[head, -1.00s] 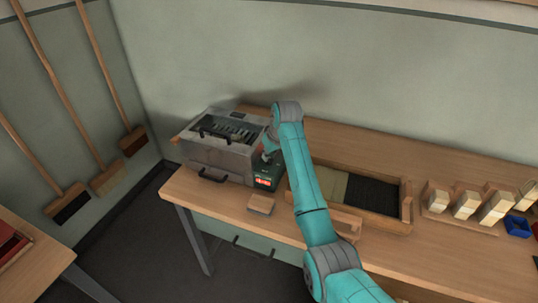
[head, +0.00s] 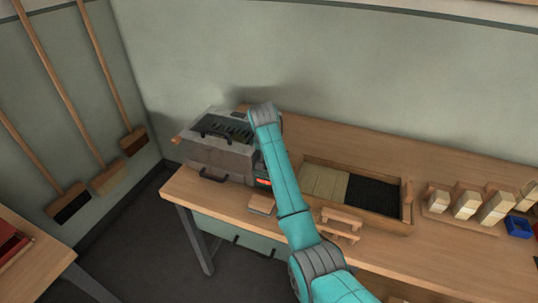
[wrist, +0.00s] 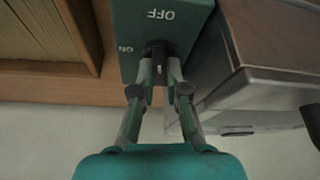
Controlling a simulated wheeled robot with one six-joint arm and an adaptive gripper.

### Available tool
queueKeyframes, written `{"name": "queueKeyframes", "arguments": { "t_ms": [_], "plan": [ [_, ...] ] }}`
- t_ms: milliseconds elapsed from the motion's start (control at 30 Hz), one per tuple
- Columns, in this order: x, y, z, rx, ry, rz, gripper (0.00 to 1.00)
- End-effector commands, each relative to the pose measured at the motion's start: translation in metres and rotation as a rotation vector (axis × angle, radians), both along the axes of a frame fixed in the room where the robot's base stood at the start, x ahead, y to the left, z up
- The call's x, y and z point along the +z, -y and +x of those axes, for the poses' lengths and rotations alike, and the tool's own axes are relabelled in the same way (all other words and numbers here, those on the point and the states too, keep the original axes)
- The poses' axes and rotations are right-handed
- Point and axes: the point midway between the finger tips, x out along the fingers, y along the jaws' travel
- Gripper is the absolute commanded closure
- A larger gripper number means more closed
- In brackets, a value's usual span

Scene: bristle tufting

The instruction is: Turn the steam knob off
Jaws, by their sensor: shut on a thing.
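The steam box (head: 225,160) is a grey metal case on the bench at the left in the head view. Its green control panel (wrist: 128,20) fills the upper middle of the wrist view, with OFF at the top and ON at the left. The dark steam knob (wrist: 154,47) sits below OFF and right of ON. My gripper (wrist: 158,64) is shut on the knob, one finger on each side. The fingers partly cover the knob, and its exact setting is unclear. In the head view my arm hides the gripper and knob; a red display (head: 264,182) shows beside it.
A wooden tray (head: 409,205) with pale and black bristles lies right of the steam box. A small wooden block (head: 262,205) lies at the bench's front edge. Brush blocks (head: 465,205) and a blue bin (head: 518,227) stand at the right.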

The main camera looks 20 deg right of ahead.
Motion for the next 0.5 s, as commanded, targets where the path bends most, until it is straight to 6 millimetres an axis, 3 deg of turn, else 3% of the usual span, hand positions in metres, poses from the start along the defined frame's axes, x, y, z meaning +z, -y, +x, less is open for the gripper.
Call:
{"name": "queueKeyframes", "arguments": {
  "t_ms": [500],
  "plan": [
    [-0.0001, -0.0011, 0.0004, -0.207, 0.0, -0.001, 1.0]
  ]
}}
